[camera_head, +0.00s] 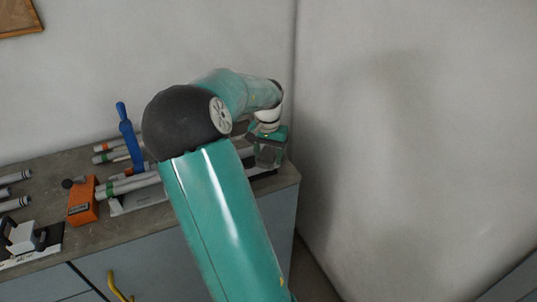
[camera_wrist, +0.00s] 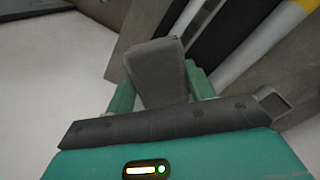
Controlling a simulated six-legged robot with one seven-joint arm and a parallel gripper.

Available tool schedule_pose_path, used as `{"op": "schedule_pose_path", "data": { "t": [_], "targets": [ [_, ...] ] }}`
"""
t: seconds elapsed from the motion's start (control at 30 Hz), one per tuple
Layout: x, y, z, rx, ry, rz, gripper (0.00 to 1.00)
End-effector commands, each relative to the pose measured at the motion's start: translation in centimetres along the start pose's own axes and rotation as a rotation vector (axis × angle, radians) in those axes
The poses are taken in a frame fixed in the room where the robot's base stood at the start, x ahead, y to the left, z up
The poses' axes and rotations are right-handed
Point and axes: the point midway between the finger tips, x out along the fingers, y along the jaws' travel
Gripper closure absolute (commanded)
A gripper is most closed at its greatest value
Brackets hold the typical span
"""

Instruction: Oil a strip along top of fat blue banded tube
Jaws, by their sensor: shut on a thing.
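My gripper (camera_head: 268,155) is over the right end of the bench in the head view, near the wall. In the wrist view my gripper (camera_wrist: 160,88) has its teal fingers on either side of a dark grey block (camera_wrist: 157,68) and is shut on it. A pale grey tube with a yellow band (camera_wrist: 262,45) runs diagonally past the block at the upper right. I cannot make out a blue band on any tube. My arm hides the middle of the bench in the head view, and whether the block touches anything is unclear.
Several grey tubes with green or orange bands (camera_head: 128,186) lie on the bench (camera_head: 115,228). A blue upright handle (camera_head: 130,137), an orange block (camera_head: 83,201) and a black-and-white device (camera_head: 22,238) stand at left. Walls close in behind and at right.

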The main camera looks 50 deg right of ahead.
Motion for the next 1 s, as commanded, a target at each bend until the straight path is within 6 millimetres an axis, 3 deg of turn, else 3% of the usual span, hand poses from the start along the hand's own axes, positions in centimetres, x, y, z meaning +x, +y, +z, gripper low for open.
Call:
{"op": "schedule_pose_path", "data": {
  "t": [0.27,0.33,0.67,1.0],
  "targets": [
    [-0.5,0.0,0.0,-0.004,0.000,-0.002,0.67],
    [-1.6,0.1,0.0,-0.006,0.002,-0.003,0.67],
    [-3.1,0.4,0.0,-0.006,0.000,-0.001,0.67],
    [-6.2,1.2,-0.1,-0.010,0.000,-0.002,0.67]
  ]
}}
